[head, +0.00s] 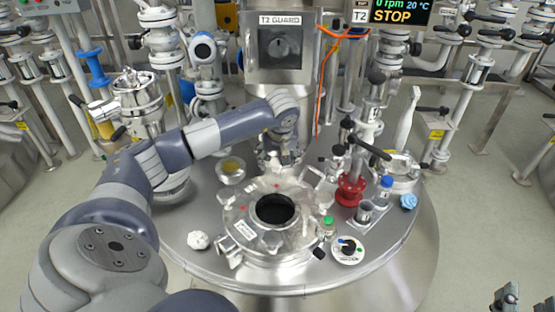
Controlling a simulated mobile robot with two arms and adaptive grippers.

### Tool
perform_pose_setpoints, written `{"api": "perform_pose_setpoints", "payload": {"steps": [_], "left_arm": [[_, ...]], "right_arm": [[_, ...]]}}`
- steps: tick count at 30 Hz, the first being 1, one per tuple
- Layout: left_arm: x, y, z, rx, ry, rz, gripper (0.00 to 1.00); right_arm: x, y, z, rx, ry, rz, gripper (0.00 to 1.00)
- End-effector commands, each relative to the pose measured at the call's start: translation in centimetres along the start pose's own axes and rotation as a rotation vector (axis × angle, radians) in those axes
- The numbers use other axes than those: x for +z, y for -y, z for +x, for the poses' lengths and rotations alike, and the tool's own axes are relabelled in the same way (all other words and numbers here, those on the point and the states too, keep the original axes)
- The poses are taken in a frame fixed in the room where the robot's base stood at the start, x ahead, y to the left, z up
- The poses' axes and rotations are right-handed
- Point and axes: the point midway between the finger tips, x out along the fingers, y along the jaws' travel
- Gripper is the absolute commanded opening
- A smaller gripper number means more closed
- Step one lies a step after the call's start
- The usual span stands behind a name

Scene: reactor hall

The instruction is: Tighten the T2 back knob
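The T2 vessel's round metal manway (240,207) sits mid-picture in the head view, with a dark round opening (275,210) at its centre. Several clamps and knobs stand around its rim. My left arm reaches in from the left, and its wrist is above the far side of the manway. My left gripper (284,158) points down there, at the back of the rim. The back knob is not clearly visible there, and I cannot tell whether the fingers touch it. My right gripper (527,302) shows at the bottom right corner, its fingertips apart, away from the vessel.
On the vessel top stand a red flanged valve (351,190), a blue-capped bottle (384,188), a metal cup (364,212), a white dish (348,250), a dish of yellow material (231,170) and a crumpled white wad (198,240). The T2 guard box (280,48) stands behind.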

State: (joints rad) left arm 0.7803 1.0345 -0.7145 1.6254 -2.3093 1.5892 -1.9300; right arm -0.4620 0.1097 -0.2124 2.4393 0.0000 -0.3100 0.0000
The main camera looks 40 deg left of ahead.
Motion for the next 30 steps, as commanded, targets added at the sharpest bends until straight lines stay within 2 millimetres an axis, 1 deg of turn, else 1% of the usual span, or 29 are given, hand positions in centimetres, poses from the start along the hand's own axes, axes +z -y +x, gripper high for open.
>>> {"api": "perform_pose_setpoints", "payload": {"steps": [1, 6, 14, 15, 17, 18, 21, 30], "left_arm": [[0.1, 0.0, 0.5, -0.001, 0.001, -0.001, 0.62], [0.0, 0.0, 1.0, 0.001, -0.001, -0.001, 0.62], [0.0, 0.0, 1.0, 0.001, -0.001, 0.0, 0.62], [0.0, 0.0, 1.0, 0.001, -0.001, 0.0, 0.6], [0.0, 0.0, 1.0, 0.0, -0.001, 0.0, 0.47], [0.0, 0.0, 1.0, 0.0, -0.001, 0.0, 0.37], [0.0, 0.0, 1.0, 0.0, 0.0, 0.0, 0.18], [-0.1, 0.1, 1.0, 0.006, -0.001, 0.015, 0.18]], "right_arm": [[-0.4, 0.1, 0.0, -0.001, -0.024, 0.001, 0.4], [-1.3, 0.2, 0.1, -0.004, -0.07, 0.002, 0.4], [-1.5, 0.2, 0.1, -0.004, -0.078, 0.002, 0.4], [-1.5, 0.2, 0.1, -0.004, -0.078, 0.002, 0.4], [-1.5, 0.2, 0.1, -0.004, -0.077, 0.002, 0.4], [-1.5, 0.2, 0.1, -0.004, -0.077, 0.002, 0.4], [-1.5, 0.2, 0.1, -0.004, -0.077, 0.002, 0.4], [-1.4, 0.2, 0.1, -0.004, -0.065, 0.002, 0.4]]}}
